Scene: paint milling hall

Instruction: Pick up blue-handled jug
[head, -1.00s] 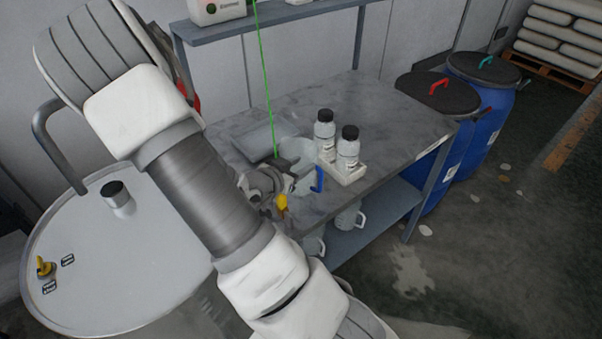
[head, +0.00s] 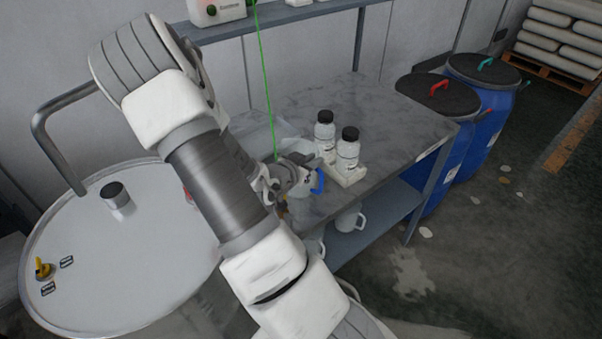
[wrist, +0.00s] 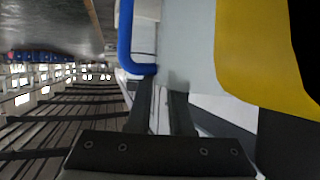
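The blue-handled jug (head: 319,182) stands near the front edge of the grey bench; its blue handle shows and its pale body is mostly hidden by my gripper. In the wrist view the jug's pale wall (wrist: 188,40) and blue handle (wrist: 125,40) are very close, just beyond the fingertips. My gripper (head: 304,168) is at the jug, overlapping its body in the head view. In the wrist view my gripper's two dark fingers (wrist: 160,98) stand a little apart with a narrow gap and nothing clearly clamped. I cannot tell whether they touch the jug.
A yellow part (wrist: 258,50) fills the right of the wrist view, close to the jug. A white jug (head: 348,219) sits on the lower shelf (head: 375,221). Blue drums stand right.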

